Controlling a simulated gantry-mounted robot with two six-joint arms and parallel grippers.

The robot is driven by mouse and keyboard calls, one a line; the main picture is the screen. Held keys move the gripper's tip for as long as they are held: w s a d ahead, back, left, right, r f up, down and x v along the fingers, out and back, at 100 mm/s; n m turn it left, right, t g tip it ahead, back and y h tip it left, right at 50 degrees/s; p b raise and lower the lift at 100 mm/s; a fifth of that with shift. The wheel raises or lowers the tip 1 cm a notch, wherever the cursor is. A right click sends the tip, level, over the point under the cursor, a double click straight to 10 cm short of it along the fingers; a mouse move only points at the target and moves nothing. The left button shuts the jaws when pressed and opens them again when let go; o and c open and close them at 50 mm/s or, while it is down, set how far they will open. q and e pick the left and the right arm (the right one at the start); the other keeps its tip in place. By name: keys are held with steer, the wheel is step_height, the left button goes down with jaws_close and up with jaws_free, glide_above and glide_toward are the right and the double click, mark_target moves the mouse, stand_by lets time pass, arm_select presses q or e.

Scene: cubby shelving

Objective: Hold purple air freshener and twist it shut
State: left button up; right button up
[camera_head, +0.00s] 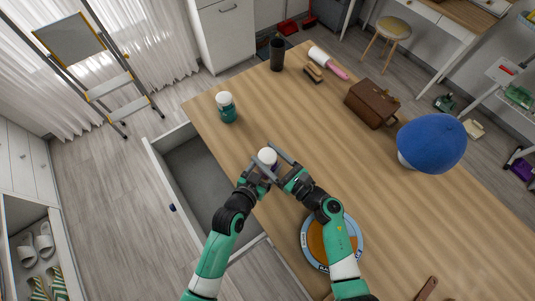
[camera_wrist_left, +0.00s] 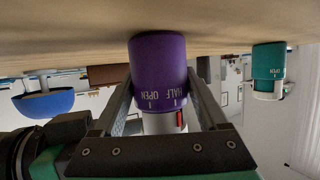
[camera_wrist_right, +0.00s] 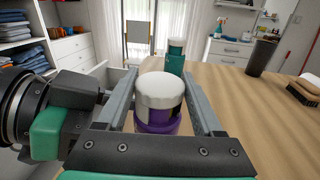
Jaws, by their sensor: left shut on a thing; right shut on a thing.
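The purple air freshener (camera_head: 267,156) stands upright on the wooden table near its left edge, with a white top and purple base. The left wrist view is inverted and shows its purple base (camera_wrist_left: 158,70) against the table, marked OPEN and HALF, with a small red mark by the white part. My left gripper (camera_wrist_left: 160,95) is shut on it, one finger on each side. My right gripper (camera_wrist_right: 161,95) is also shut on it, its fingers flanking the white top (camera_wrist_right: 160,90) in the right wrist view. Exact finger contact is partly hidden.
A teal air freshener (camera_head: 227,108) with a white top stands farther back. An open drawer (camera_head: 190,172) lies left of the table edge.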

steer(key=shift+m+t+h, duration=0.6)
steer(key=shift+m+h, duration=0.1)
steer(key=o, duration=1.1)
